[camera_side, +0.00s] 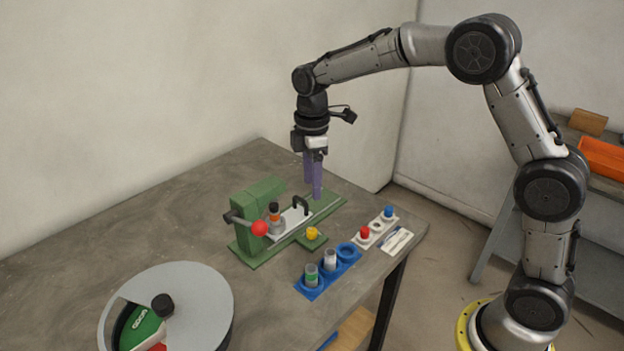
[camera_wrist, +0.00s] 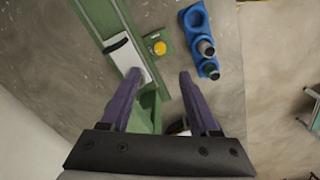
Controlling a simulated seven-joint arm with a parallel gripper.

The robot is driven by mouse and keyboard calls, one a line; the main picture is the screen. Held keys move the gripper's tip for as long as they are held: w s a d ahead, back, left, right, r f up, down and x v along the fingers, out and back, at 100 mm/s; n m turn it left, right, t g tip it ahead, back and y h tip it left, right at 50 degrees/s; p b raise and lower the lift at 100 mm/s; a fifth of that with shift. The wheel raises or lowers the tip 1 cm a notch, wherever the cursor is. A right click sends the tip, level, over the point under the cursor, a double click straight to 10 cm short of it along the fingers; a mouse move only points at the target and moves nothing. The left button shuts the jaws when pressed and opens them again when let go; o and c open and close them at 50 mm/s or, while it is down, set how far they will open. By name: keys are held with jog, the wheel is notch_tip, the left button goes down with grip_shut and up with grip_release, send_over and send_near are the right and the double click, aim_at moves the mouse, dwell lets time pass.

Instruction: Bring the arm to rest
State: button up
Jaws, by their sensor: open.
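My gripper (camera_side: 314,176) has two purple fingers, spread apart with nothing between them. It points down above the far end of the green frame jig (camera_side: 262,259). In the wrist view the open fingers (camera_wrist: 158,82) are seen over the jig's green base (camera_wrist: 103,18). My arm reaches in from the right, bent high over the table. A white plate (camera_side: 290,222) with a black handle lies on the jig. A grey part with an orange and black top (camera_side: 275,218) stands by the jig's upright. Whether the fingertips touch the jig cannot be told from the side view.
A red-knobbed lever (camera_side: 259,228) and a yellow knob (camera_side: 312,233) stick out from the jig. A blue holder (camera_side: 312,291) with vials, a white tray (camera_side: 376,230) with red and blue pieces, and a round grey drum (camera_side: 205,296) stand nearby. The table's left (camera_side: 120,230) is clear.

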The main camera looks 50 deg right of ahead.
jog(key=s+d+r+m+t, duration=0.15)
jog(key=s+r+t, duration=0.25)
jog(key=s+r, duration=1.05)
jog(key=s+f+m, duration=0.3)
jog(key=s+m, duration=0.2)
jog(key=s, duration=0.2)
jog(key=s+f+m+t, duration=0.1)
jog(key=s+f+m, duration=0.2)
jog(key=s+m, duration=0.2)
jog(key=s, duration=0.2)
jog(key=shift+s+f+m+t, duration=0.2)
jog(key=shift+s+m+t, duration=0.1)
jog(key=shift+s+m, duration=0.05)
